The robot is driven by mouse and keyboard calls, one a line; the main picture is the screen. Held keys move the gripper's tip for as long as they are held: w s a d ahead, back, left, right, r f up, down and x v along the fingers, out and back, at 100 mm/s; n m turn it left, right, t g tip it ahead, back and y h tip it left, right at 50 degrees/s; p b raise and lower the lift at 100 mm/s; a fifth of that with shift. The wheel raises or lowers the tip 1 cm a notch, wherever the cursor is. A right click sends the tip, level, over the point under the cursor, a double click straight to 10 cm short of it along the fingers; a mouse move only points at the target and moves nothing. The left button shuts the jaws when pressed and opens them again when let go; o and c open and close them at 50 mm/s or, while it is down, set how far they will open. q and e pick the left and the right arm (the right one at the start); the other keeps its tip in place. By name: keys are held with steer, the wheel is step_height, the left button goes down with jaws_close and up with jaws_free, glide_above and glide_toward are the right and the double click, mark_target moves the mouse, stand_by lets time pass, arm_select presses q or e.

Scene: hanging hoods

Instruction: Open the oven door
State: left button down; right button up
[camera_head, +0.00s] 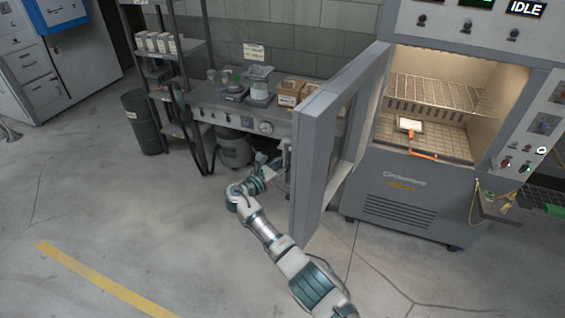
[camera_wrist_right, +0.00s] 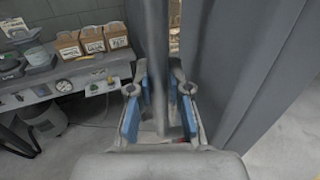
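The oven (camera_head: 405,190) stands at the right in the head view. Its grey door (camera_head: 315,160) is swung wide open toward the left, and the lit chamber with wire racks shows. My right gripper (camera_head: 277,160) is at the outer side of the door, near its handle, partly hidden by the door edge. In the right wrist view, the blue-padded fingers of my right gripper (camera_wrist_right: 160,105) stand apart, one on each side of the vertical grey handle bar (camera_wrist_right: 157,60). Contact between pads and bar is not clear. My left gripper is not in view.
A workbench (camera_head: 215,105) with boxes (camera_head: 290,92) and a scale stands behind the door. A shelf rack (camera_head: 165,60) and dark bin (camera_head: 143,122) are at the left. A small tagged item (camera_head: 410,124) lies inside the oven. Floor in front is clear.

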steer(key=o, duration=0.4)
steer(key=shift+d, duration=0.2)
steer(key=shift+w+f, duration=0.1)
steer(key=shift+w, duration=0.1)
steer(key=v, duration=1.2)
steer(key=shift+w, duration=0.1)
